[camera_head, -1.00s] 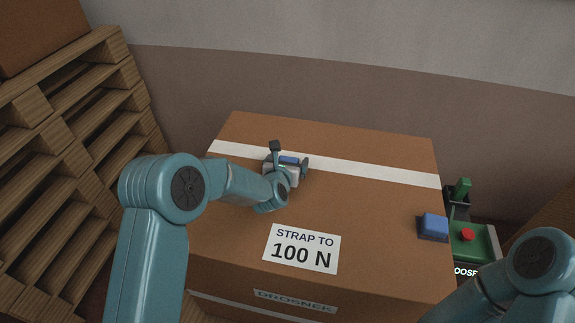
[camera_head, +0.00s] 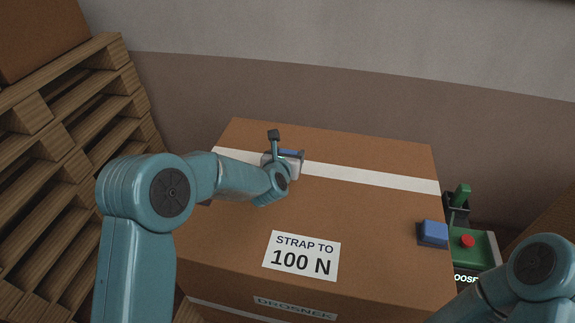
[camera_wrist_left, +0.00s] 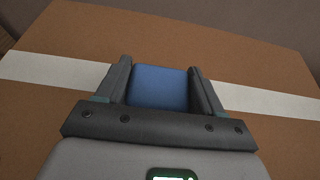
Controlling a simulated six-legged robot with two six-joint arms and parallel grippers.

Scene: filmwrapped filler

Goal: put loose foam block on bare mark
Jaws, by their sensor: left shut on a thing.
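A blue foam block (camera_head: 291,153) is between the fingers of my left gripper (camera_head: 287,158), at the white strip near the back left of the large brown carton (camera_head: 370,205). In the left wrist view my left gripper (camera_wrist_left: 160,88) is shut on the blue block (camera_wrist_left: 161,87), with a dark finger on each side. I cannot tell whether the block touches the carton top. A second blue block (camera_head: 433,231) with a dark underside sits at the carton's right edge. I cannot make out a bare mark. My right gripper is out of view.
A white label (camera_head: 302,256) reads "STRAP TO 100 N". A green device with a red button (camera_head: 467,241) stands beyond the carton's right edge. Wooden pallets (camera_head: 75,165) are stacked at left. The carton's middle is clear.

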